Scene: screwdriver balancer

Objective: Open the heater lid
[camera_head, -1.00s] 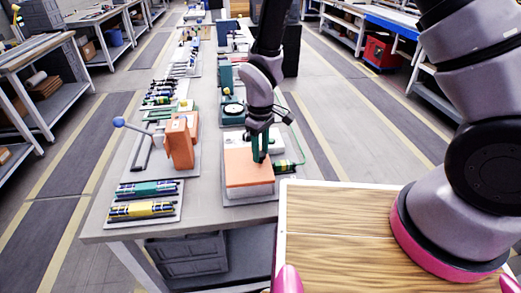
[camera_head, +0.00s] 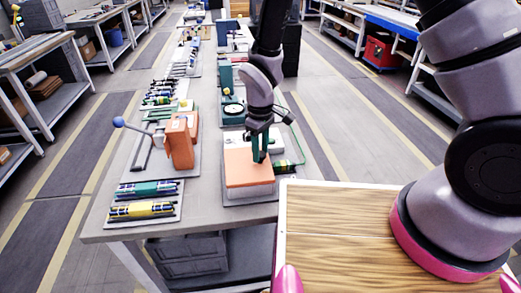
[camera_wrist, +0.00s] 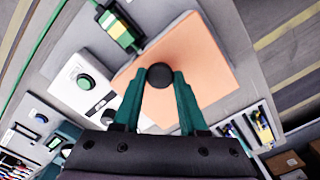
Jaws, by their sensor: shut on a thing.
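The heater is a pale box with a flat orange lid (camera_head: 247,173) near the front right of the long bench. The lid also shows in the wrist view (camera_wrist: 215,62). It looks flat on top of the box, and I cannot tell whether there is a gap under it. A round black knob (camera_wrist: 159,75) stands on the lid. My gripper (camera_head: 260,159) reaches down onto the lid from above. In the wrist view its two green fingers (camera_wrist: 163,80) are shut on the knob, one on each side. In the head view the fingers hide the knob.
An orange fixture (camera_head: 181,140) with a blue-ball lever (camera_head: 118,122) stands left of the heater. A tray of screwdrivers (camera_head: 143,208) lies at the front left. A green-and-yellow device (camera_wrist: 117,28) sits close beside the lid. A wood-topped surface (camera_head: 340,240) is at the front right.

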